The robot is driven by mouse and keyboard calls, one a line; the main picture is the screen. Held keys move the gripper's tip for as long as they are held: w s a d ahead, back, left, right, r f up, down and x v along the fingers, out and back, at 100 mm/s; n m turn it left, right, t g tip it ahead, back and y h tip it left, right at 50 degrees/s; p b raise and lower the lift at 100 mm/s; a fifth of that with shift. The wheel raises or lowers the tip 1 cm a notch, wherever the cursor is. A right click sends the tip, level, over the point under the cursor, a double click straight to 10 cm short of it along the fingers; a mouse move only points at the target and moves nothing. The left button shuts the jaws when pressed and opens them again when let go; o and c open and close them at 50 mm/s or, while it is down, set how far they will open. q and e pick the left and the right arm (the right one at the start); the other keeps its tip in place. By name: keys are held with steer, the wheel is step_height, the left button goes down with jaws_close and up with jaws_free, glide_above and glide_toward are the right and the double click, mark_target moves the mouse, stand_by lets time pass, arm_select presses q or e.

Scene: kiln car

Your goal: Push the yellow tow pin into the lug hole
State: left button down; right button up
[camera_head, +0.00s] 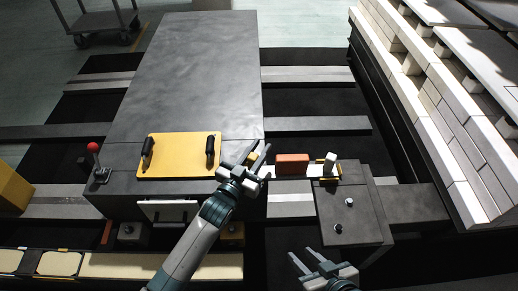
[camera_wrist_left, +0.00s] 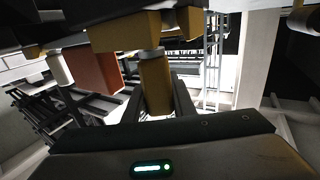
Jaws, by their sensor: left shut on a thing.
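My left gripper (camera_head: 258,157) is beside the front right corner of the grey deck in the head view. In the left wrist view its two dark fingers (camera_wrist_left: 160,98) are shut on the yellow tow pin (camera_wrist_left: 155,88), a short cylinder with a paler collar at its top. A yellow block (camera_wrist_left: 130,30) hangs just above the pin in that view. I cannot tell whether the pin touches it, and the lug hole is not visible. The pin cannot be made out in the head view. My right gripper (camera_head: 307,261) is open and empty at the bottom.
A yellow plate (camera_head: 190,165) with two black handles lies on the deck (camera_head: 195,75). An orange-red block (camera_head: 293,163) and a white piece (camera_head: 330,165) are right of my left gripper, by a grey box (camera_head: 350,210). A red-knobbed lever (camera_head: 96,160) stands left. A brick wall (camera_head: 440,110) borders the right.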

mark_target(251, 165)
arm_select(q)
steer(key=shift+f+b, duration=0.4)
steer(key=shift+f, duration=0.4)
arm_select(e)
steer(key=shift+f, duration=0.4)
arm_select(q)
steer(key=c, duration=1.2)
jaws_free()
steer(key=shift+o, duration=0.2)
steer(key=shift+p+v, duration=1.35)
steer(key=shift+v, duration=0.9)
arm_select(e)
steer(key=shift+r, duration=1.3)
arm_select(q)
steer(key=shift+r, duration=0.1)
arm_select(e)
steer(key=shift+r, duration=0.1)
arm_select(q)
steer(key=shift+s+a, duration=0.2)
steer(key=shift+s, duration=0.1)
steer(key=p+v, duration=0.1)
steer(key=v, duration=1.5)
steer(key=shift+s+a, duration=0.2)
steer(key=shift+s, duration=0.1)
arm_select(e)
steer(key=shift+s+d+f+g+h, duration=0.3)
steer(key=shift+s+d+g, duration=0.2)
steer(key=shift+s+g, duration=0.1)
